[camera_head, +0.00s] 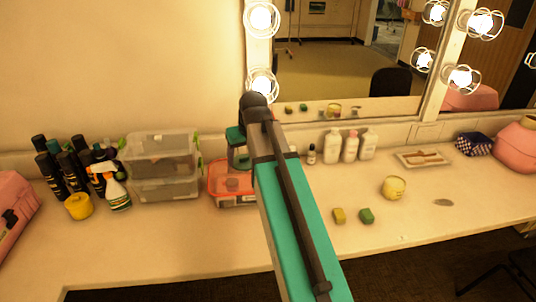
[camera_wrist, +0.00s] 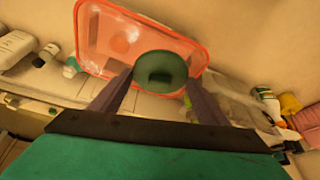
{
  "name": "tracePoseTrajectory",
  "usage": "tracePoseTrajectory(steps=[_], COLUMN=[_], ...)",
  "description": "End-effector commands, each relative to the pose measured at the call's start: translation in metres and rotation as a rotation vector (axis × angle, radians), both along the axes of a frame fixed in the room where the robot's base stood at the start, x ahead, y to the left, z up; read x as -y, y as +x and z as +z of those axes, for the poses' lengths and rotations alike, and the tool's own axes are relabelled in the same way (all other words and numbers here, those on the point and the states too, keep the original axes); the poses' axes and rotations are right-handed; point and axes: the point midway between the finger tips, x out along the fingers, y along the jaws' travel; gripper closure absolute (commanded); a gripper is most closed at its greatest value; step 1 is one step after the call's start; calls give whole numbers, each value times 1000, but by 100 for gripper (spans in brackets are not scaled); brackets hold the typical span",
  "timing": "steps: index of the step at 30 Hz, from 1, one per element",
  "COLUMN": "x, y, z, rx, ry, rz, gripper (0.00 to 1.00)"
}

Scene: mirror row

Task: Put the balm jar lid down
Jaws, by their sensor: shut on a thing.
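My gripper (camera_wrist: 160,78) is shut on a dark green round lid, which I take to be the balm jar lid (camera_wrist: 161,70), with a darker mark at its middle. In the wrist view the lid sits between the two fingertips, in front of an orange-rimmed container (camera_wrist: 82,45). In the head view my gripper (camera_head: 240,162) is above or near that container (camera_head: 216,190), partly hidden by my arm; I cannot make out the lid there. A pale yellow round jar (camera_head: 393,188) stands on the counter to the right.
Stacked clear boxes (camera_head: 165,165), a spray bottle (camera_head: 115,190) and dark cans stand left. Yellow (camera_head: 339,215) and green (camera_head: 367,215) blocks lie right of my arm. White bottles (camera_head: 350,146) and a tray (camera_head: 423,158) stand behind. Counter left of my arm's front is clear.

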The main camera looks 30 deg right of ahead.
Motion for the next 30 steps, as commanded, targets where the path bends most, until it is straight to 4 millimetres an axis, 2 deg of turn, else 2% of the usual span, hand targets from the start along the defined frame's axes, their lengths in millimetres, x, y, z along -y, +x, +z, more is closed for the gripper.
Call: tracePoseTrajectory(steps=[1, 6, 12, 18, 30], x=[-17, -65, -108, -125, -126], y=[0, 1, -2, -5, -4], z=[2, 9, 15, 17, 18], rx=[1, 2, 1, 0, 0], ry=[-1, -1, 0, -1, 0], rz=[10, 23, 35, 37, 38], gripper=[52, 52, 52, 52, 52])
